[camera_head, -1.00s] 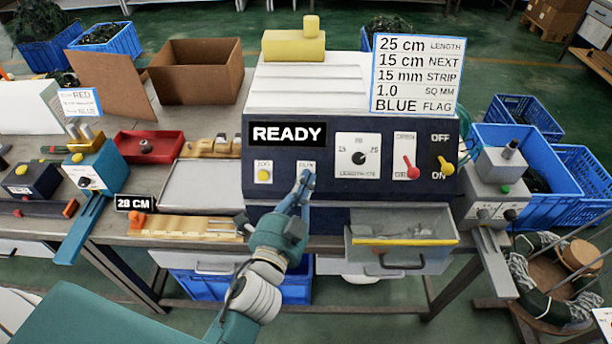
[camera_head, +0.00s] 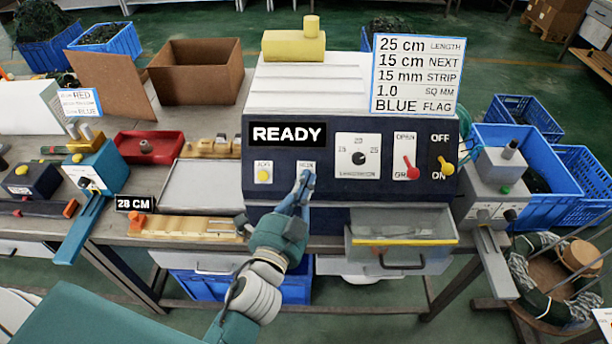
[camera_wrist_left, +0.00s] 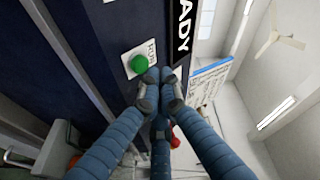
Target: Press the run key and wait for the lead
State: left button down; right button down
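The dark-fronted machine (camera_head: 228,180) shows READY on its display (camera_head: 288,134). The RUN key plate (camera_head: 306,166) is on the front panel, mostly covered by my left gripper (camera_head: 305,180) in the head view. In the left wrist view the green run key (camera_wrist_left: 138,63) shows whole beside its RUN label. My left gripper's fingertips (camera_wrist_left: 160,86) are together, with nothing seen between them. They are close to the key; I cannot tell whether they touch its plate. My right gripper is out of view.
A yellow key (camera_head: 264,175) is left of the run key. A dial (camera_head: 358,157), a red lever (camera_head: 410,168) and a yellow ON/OFF switch (camera_head: 445,166) are to its right. An open tray (camera_head: 402,225) with a yellow bar is below. A specification card (camera_head: 416,75) stands on top.

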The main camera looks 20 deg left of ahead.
pick_arm(q)
jog(key=shift+w+f, duration=0.1)
jog(key=shift+w+a+f, duration=0.1)
jog(key=shift+w+f, duration=0.05)
jog(key=shift+w, duration=0.1)
